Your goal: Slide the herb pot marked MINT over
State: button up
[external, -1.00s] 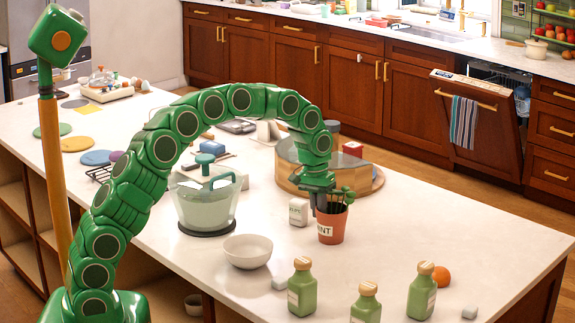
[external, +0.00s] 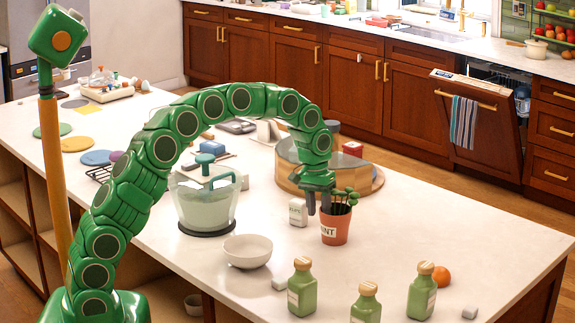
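The herb pot (external: 336,229) is terracotta with a white label whose visible letters read "INT". It stands upright on the white island top, with dark green leaves (external: 344,199) showing above its rim. My gripper (external: 318,207) points down at the pot's upper left side, close to its rim. I cannot tell whether it touches the pot. The fingers look dark and small, and their gap is not clear.
A small white box (external: 298,212) stands just left of the pot. A round wooden-based container (external: 300,176) is behind it. A white bowl (external: 248,251) and lidded glass pot (external: 207,205) are left. Green bottles (external: 302,287) stand in front. The counter right of the pot is clear.

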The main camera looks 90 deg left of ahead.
notch_tip(320, 180, up, 7)
jog(key=shift+s+a+r, duration=0.2)
jog(key=shift+s, duration=0.15)
dwell(0.4)
